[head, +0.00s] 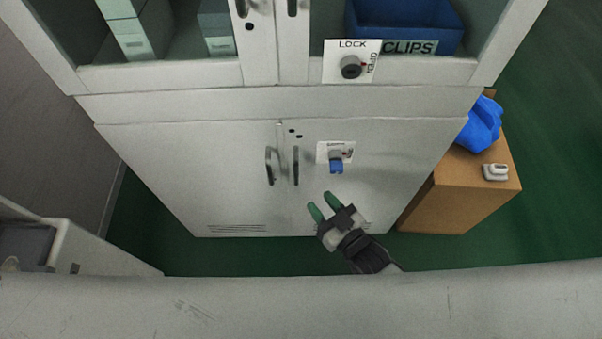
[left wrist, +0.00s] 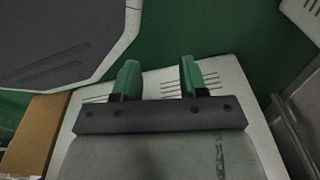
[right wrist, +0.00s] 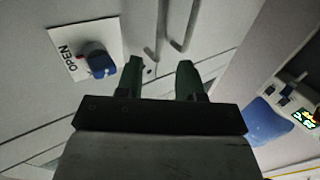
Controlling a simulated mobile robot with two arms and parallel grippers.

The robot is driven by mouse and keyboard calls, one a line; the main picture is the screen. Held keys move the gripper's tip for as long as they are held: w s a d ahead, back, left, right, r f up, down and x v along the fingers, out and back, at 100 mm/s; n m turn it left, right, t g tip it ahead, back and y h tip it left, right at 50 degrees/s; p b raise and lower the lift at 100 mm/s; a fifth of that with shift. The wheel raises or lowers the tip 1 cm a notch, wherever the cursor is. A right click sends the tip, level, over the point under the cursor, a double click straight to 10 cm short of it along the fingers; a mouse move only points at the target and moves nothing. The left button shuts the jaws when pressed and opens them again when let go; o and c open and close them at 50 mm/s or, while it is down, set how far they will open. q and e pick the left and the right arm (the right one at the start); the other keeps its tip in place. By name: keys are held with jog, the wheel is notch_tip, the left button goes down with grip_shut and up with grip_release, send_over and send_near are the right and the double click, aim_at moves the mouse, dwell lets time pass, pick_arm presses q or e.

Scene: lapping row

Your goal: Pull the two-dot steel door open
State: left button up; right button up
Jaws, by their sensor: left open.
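The two-dot steel door (head: 390,160) is the right-hand lower door of the pale cabinet. It looks shut, flush with the left lower door (head: 200,170). Its two dark dots (head: 295,133) sit at its top left, above its dark upright handle (head: 295,166). A white plate with a blue knob (head: 336,166) is to the right of the handle; the knob also shows in the right wrist view (right wrist: 99,62). My right gripper (head: 321,203) is open and empty, below the knob in the picture. My left gripper (left wrist: 158,70) is open and empty, outside the head view.
The left door has its own handle (head: 270,166). Above are shelves with a blue clips bin (head: 400,22) and a lock plate with a dark knob (head: 351,68). A brown box (head: 445,205) bearing a blue item (head: 482,125) stands right of the cabinet. Green floor shows in front.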

aim_at(298, 175)
jog(key=b+x, duration=0.1)
jog(key=x, duration=0.7)
jog(key=shift+w+a, duration=0.3)
jog(key=shift+x, duration=0.8)
pick_arm(q)
jog(key=w+r, duration=0.2)
jog(key=w, duration=0.1)
jog(key=shift+d+r, duration=0.2)
jog(key=shift+r, duration=0.2)
jog(key=shift+s, duration=0.1)
pick_arm(e)
grip_shut()
